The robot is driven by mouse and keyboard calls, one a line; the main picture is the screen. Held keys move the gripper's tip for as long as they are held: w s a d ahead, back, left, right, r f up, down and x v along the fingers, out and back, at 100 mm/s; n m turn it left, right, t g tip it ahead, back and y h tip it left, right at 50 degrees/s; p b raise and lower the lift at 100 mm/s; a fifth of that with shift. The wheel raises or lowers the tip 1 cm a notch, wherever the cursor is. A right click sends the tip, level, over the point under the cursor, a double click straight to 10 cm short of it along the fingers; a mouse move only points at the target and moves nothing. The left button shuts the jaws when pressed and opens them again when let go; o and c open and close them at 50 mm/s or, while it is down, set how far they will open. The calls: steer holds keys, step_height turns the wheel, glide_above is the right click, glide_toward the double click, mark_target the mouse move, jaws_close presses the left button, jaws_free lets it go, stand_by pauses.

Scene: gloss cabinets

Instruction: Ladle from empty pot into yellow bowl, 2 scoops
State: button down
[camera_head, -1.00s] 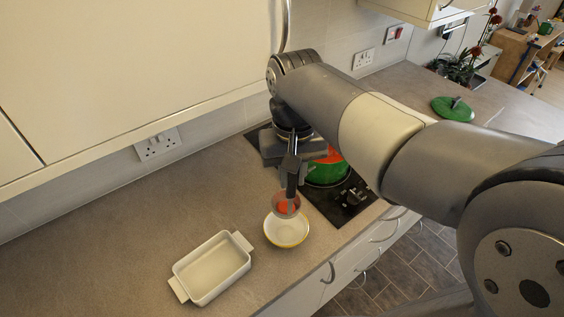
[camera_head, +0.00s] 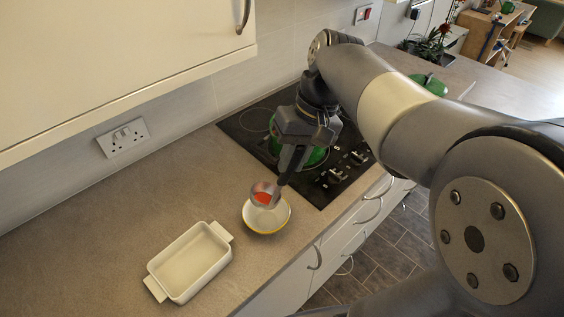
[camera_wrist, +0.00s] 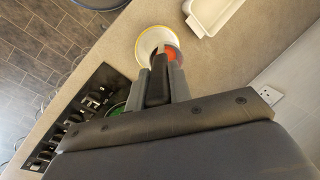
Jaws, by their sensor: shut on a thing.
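My gripper (camera_head: 300,150) is shut on the dark handle of a ladle (camera_head: 263,195). The ladle's cup holds something orange-red and hangs over the yellow-rimmed white bowl (camera_head: 268,220). In the wrist view the gripper (camera_wrist: 160,85) points at the bowl (camera_wrist: 148,44), with the orange-red contents (camera_wrist: 171,51) at the bowl's right side. I cannot tell whether the ladle touches the bowl. The green pot (camera_head: 314,157) stands on the black hob behind my gripper, mostly hidden, and its inside is not visible now.
A white rectangular dish (camera_head: 190,262) stands left of the bowl. A green lid (camera_head: 428,84) lies on the counter to the right, beyond the hob (camera_head: 245,125). The counter's front edge is close to the bowl. A cabinet (camera_head: 110,70) overhangs the left side.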

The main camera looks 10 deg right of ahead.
steer(key=w+d+f+g+y+b, duration=0.1)
steer(key=d+f+y+b, duration=0.4)
steer(key=d+f+y, duration=0.6)
steer(key=shift+w+d+f+g+b, duration=0.15)
steer(key=shift+w+f+g+b, duration=0.15)
steer(key=shift+w+g+b, duration=0.15)
stand_by(0.8)
steer(key=shift+f+b, duration=0.2)
steer(key=shift+b, duration=0.4)
stand_by(0.5)
